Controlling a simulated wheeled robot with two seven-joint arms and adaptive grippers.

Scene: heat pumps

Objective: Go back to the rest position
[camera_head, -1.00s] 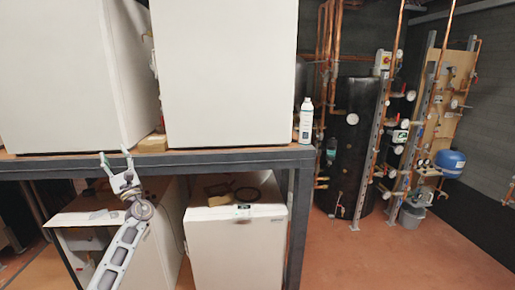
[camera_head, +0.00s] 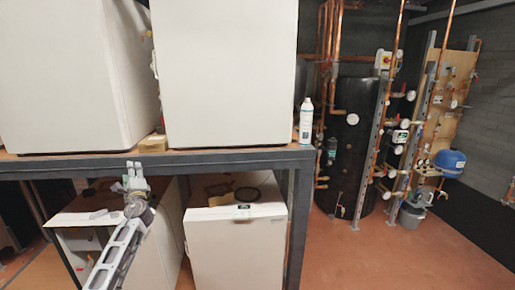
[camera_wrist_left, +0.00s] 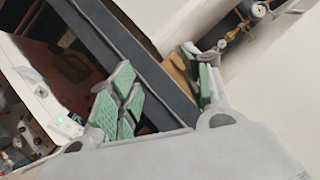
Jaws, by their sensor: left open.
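My left gripper (camera_head: 134,170) is in front of the dark shelf beam in the head view, its arm reaching up from the bottom left. It is empty. In the left wrist view its two green-padded fingers (camera_wrist_left: 160,95) stand apart, with the dark beam (camera_wrist_left: 130,50) behind them. My right gripper is in neither view.
The dark shelf (camera_head: 230,158) carries large white units (camera_head: 225,70) and a white bottle (camera_head: 306,120). Below stands a white unit (camera_head: 236,250) with dark items on top. A black tank (camera_head: 350,140) and copper pipes stand at right. The red floor (camera_head: 400,260) there is clear.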

